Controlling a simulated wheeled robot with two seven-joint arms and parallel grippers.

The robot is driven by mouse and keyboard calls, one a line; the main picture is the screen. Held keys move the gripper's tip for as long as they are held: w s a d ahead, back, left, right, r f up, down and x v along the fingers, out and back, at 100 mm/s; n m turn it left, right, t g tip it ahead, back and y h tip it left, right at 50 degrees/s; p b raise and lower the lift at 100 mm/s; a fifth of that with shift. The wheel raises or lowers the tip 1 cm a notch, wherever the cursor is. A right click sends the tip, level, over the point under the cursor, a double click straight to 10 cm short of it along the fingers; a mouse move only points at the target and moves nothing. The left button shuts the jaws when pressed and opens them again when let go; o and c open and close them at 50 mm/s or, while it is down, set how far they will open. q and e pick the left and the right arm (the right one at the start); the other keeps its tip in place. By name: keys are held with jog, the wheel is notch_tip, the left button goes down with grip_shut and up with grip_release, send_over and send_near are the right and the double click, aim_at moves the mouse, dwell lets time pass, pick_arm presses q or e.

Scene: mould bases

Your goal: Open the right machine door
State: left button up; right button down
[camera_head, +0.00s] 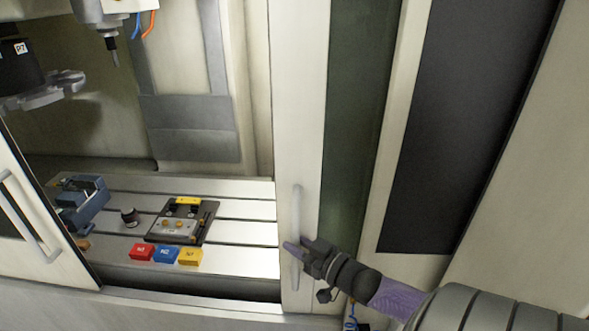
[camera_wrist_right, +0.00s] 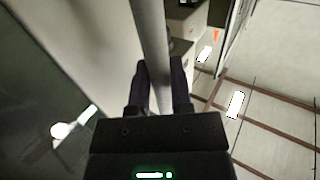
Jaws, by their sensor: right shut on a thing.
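The right machine door (camera_head: 299,120) is a cream panel with a dark green window on its right side. Its vertical bar handle (camera_head: 296,215) sits low on the panel. My right gripper (camera_head: 296,246) is shut on the handle at its lower half. In the right wrist view the grey handle bar (camera_wrist_right: 150,40) runs between the two dark fingers of the gripper (camera_wrist_right: 161,85). A wide opening lies left of the door panel, with the machine bed showing through it. My left gripper is not in view.
The left door (camera_head: 30,215) with its own handle stands at the far left. On the slotted bed (camera_head: 250,235) are a blue vise (camera_head: 83,203), a black fixture plate (camera_head: 180,222) and red, blue and yellow blocks (camera_head: 165,254). A spindle tool (camera_head: 113,50) hangs above.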

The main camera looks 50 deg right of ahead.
jog(key=c, duration=1)
grip_release()
jog(key=shift+w+d+r, duration=0.1)
jog(key=shift+r, duration=0.1)
jog(key=o, duration=0.4)
jog(key=shift+f, duration=0.15)
jog(key=shift+o, duration=0.2)
